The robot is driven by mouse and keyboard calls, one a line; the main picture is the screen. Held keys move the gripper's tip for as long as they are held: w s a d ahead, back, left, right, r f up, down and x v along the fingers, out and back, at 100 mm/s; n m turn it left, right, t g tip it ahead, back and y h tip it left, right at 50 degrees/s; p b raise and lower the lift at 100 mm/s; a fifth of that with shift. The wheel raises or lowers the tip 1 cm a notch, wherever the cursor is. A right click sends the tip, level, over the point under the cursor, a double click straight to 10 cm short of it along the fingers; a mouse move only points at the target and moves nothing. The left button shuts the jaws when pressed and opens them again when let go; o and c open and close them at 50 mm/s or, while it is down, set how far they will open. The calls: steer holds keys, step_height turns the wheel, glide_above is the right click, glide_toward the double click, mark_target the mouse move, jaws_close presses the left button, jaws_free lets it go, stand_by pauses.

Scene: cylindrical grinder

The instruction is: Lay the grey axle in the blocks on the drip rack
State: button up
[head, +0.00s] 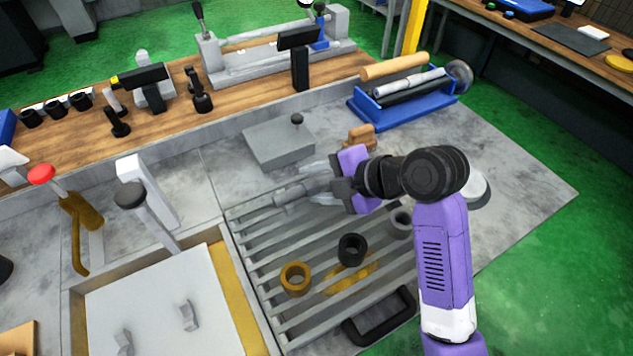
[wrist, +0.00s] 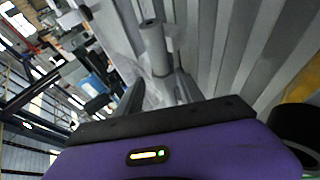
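The grey axle (head: 292,196) is a stepped cylinder over the far left part of the slatted drip rack (head: 262,264). In the wrist view the axle (wrist: 154,48) runs away from me, its round end farthest off. My gripper (head: 336,184) is at the axle's near end, fingers pointing left. My gripper hides part of this spot.
A brass ring (head: 295,278), a black ring (head: 351,249) and a grey ring (head: 399,224) are on the rack. A grey plate with a knob (head: 278,146) stands behind. A blue cradle (head: 408,109) holds rollers. A pale tray plate (head: 155,310) with notched blocks is left.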

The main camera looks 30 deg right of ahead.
steer(key=shift+s+f, duration=0.2)
steer(key=shift+f, duration=0.25)
steer(key=v, duration=0.8)
steer(key=shift+w+r+b, duration=0.2)
steer(key=shift+r+b, duration=0.1)
